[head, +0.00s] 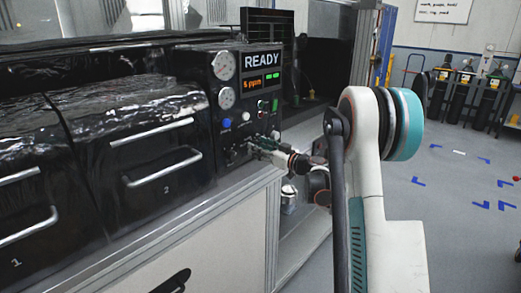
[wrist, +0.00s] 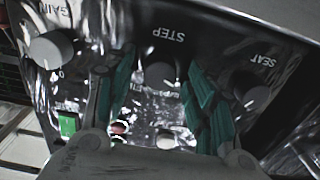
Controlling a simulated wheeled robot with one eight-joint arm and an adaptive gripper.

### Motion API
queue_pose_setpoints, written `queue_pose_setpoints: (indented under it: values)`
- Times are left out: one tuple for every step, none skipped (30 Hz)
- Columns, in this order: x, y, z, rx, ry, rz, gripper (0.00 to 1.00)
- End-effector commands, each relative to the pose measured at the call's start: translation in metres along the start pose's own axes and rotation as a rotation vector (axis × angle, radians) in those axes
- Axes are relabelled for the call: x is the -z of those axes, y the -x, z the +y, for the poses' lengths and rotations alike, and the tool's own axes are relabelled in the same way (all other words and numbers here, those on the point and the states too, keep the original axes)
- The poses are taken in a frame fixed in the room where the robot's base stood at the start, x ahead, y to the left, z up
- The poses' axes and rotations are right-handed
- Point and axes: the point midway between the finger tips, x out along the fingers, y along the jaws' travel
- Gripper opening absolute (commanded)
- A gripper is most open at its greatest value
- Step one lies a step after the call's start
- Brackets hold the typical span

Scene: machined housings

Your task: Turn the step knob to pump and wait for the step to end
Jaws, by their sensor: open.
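In the head view my gripper (head: 262,146) is at the lower part of the black control panel (head: 240,108) and hides the knob.
The GAIN knob (wrist: 50,50) and SEAT knob (wrist: 253,92) flank the fingers, and a green button (wrist: 68,124) is close by. Two gauges (head: 224,66) and a blue button (head: 226,123) are on the panel.

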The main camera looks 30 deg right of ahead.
Motion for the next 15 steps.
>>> queue_pose_setpoints:
  values:
    - [0.0001,-0.0006,0.0000,0.000,0.000,0.000,0.50]
    - [0.0002,-0.0006,0.0001,0.000,0.000,0.000,0.50]
    - [0.0002,-0.0005,0.0001,0.000,0.000,0.000,0.50]
    - [0.0003,-0.0005,0.0001,0.000,0.000,0.000,0.50]
    - [0.0003,-0.0004,0.0001,0.000,0.000,0.000,0.50]
    - [0.0003,-0.0003,0.0001,0.000,0.000,0.000,0.50]
    - [0.0003,-0.0003,0.0001,0.000,0.000,0.000,0.48]
    - [0.0003,-0.0003,0.0001,0.000,0.000,0.000,0.41]
    - [0.0003,-0.0002,0.0001,0.000,0.000,0.000,0.32]
    - [0.0003,-0.0002,0.0002,0.000,0.000,0.000,0.25]
    - [0.0003,-0.0002,0.0001,0.000,0.000,0.000,0.19]
    - [0.0003,-0.0001,0.0001,0.000,0.000,0.000,0.10]
    - [0.0003,-0.0001,0.0001,0.000,0.000,0.000,0.05]
    - [0.0003,-0.0001,0.0001,0.000,0.000,0.000,0.05]
    - [0.0003,-0.0001,0.0001,0.000,0.000,0.000,0.05]
